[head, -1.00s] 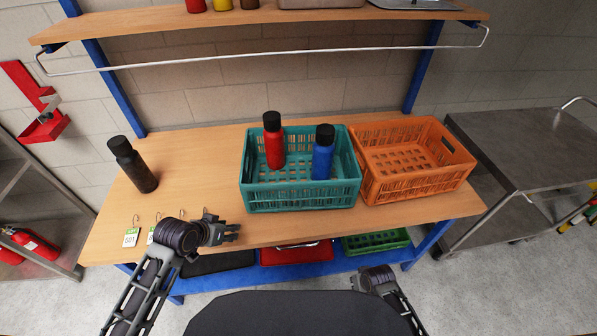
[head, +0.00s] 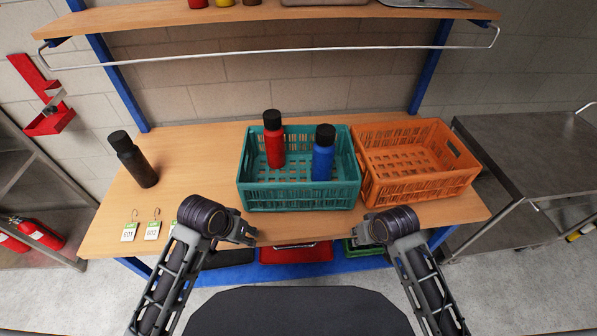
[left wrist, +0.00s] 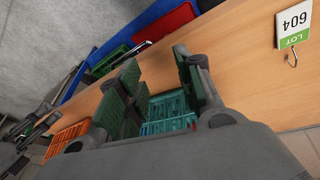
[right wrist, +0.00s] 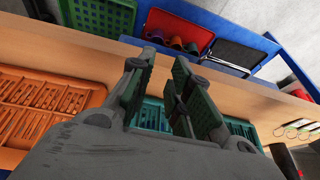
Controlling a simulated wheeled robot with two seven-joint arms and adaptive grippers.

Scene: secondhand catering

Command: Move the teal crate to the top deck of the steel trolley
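The teal crate (head: 300,197) stands on the wooden bench, with a red bottle (head: 273,140) and a blue bottle (head: 323,155) upright inside it. The steel trolley (head: 540,150) stands at the right, its top deck bare. My left gripper (head: 250,236) is at the bench's front edge, in front of the crate's left part and apart from it. It is open and empty, with the crate (left wrist: 168,110) beyond its fingers. My right gripper (head: 350,243) is in front of the crate's right part. In the right wrist view (right wrist: 160,80) it is open, with the crate (right wrist: 152,115) behind its fingers.
An orange crate (head: 425,190) stands close against the teal crate's right side. A black bottle (head: 133,160) stands at the bench's left. Several lot tags (head: 152,230) lie at the front left. A shelf and rail (head: 270,56) run above the bench. The bench between black bottle and teal crate is clear.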

